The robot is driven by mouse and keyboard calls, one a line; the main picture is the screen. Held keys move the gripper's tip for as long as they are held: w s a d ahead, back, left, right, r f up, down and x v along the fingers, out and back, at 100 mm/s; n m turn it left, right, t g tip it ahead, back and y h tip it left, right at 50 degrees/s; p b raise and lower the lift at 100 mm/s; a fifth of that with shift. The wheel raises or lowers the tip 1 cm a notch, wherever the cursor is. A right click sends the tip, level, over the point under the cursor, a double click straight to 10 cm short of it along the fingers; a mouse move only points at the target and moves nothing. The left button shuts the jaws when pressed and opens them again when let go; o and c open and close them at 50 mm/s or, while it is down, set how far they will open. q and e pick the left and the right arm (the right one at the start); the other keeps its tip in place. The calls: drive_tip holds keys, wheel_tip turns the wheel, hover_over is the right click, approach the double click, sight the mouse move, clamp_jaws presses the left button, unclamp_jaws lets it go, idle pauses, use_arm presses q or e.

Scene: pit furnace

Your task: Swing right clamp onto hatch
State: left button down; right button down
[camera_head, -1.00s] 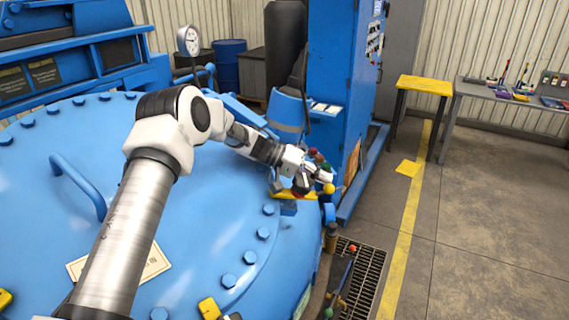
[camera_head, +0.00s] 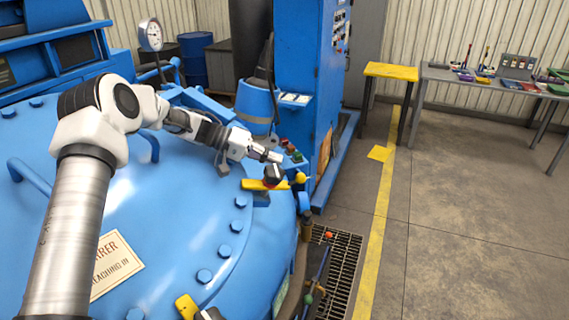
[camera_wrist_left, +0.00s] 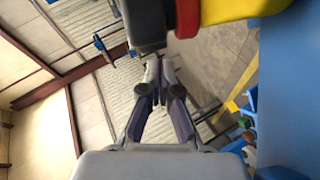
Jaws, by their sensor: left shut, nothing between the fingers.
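The hatch (camera_head: 165,215) is a large blue round lid with bolts along its rim. The right clamp (camera_head: 252,185) is a yellow bar at the lid's right edge with a dark knob on it. I cannot tell whether it is seated on the lid. My left gripper (camera_head: 274,157) is just above and behind the clamp, its fingers shut and empty. In the left wrist view the closed fingers (camera_wrist_left: 163,85) point away below a black, red and yellow part (camera_wrist_left: 187,18), seemingly the clamp, close to the camera. Contact is unclear. My right gripper is not in view.
Another yellow clamp (camera_head: 187,306) is at the lid's front edge. A blue cabinet (camera_head: 303,75) stands behind the clamp. A floor grate (camera_head: 340,270) lies to the right, with open floor beyond.

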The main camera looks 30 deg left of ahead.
use_arm(q)
drive_tip(key=v, duration=0.5)
drive_tip(key=shift+s+a+r, duration=0.1)
drive_tip(key=shift+s+a, duration=0.05)
drive_tip(key=shift+a, duration=0.1)
